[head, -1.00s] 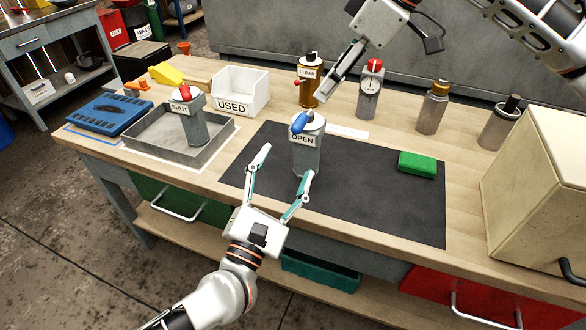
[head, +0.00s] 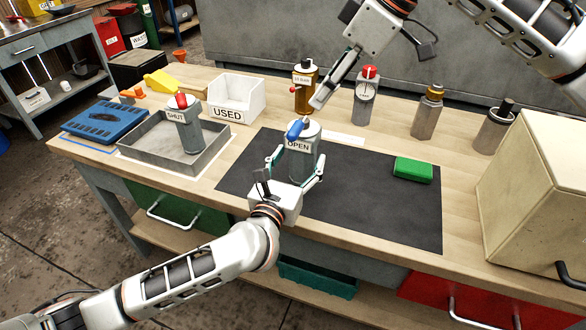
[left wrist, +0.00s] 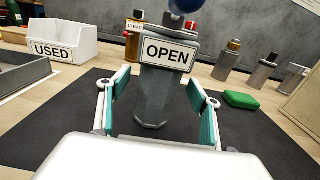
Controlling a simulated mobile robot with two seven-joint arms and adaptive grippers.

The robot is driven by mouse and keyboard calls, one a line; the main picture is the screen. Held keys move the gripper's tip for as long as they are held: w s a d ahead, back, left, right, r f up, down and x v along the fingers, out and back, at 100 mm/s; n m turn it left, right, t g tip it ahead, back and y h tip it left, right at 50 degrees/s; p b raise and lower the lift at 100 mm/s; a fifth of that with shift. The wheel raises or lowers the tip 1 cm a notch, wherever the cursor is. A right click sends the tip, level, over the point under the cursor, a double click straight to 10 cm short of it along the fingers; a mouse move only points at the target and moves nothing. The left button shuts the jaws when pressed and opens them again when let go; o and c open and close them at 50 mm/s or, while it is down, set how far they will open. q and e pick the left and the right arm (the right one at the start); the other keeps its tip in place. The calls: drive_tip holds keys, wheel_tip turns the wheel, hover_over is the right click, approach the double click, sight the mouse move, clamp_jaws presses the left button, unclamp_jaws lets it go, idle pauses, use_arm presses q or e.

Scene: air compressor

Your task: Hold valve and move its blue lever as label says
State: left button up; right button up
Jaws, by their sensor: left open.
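The grey valve (head: 303,160) with the OPEN label stands upright on the black mat (head: 385,215). Its blue lever (head: 296,129) is on top, at the upper left of the body. In the left wrist view the valve body (left wrist: 157,95) stands between the fingers, and the lever (left wrist: 185,5) is cut off by the top edge. My left gripper (head: 296,170) is open, with one finger on each side of the valve and gaps visible in the wrist view (left wrist: 155,105). My right gripper (head: 322,97) is above and behind the valve, pointing down left; its finger spacing is unclear.
A valve labelled SHUT (head: 184,128) stands in the grey tray (head: 150,153) at left. A green block (head: 413,169) lies right on the mat; a beige box (head: 540,190) bounds the right.

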use_arm(q)
drive_tip(key=shift+x, duration=0.8)
clamp_jaws()
idle(0.4)
